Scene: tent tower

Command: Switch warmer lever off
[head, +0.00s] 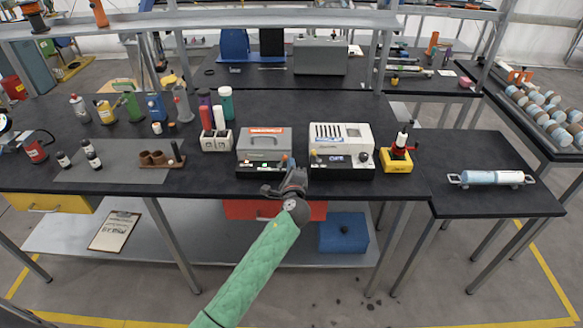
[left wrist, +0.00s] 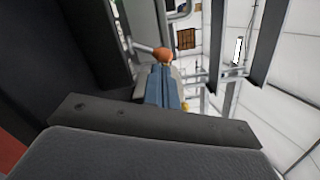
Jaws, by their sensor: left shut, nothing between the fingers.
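A grey box-shaped device (head: 262,146) with an orange label and a black base stands on the table. Close to its right is a white device (head: 341,142) with a display on its front. I cannot tell by labels which is the warmer. My left gripper (head: 291,178) is at the grey device's front right corner, shut and empty. A small orange-red lever knob (head: 284,158) shows just above the gripper; the rest of that lever is hidden. In the left wrist view a round orange knob (left wrist: 162,54) shows beyond the fingers. Contact cannot be told. My right gripper is out of view.
A yellow-based item (head: 396,159) stands right of the white device. A wooden rack (head: 162,162) is further left. The table's front edge lies just below my gripper.

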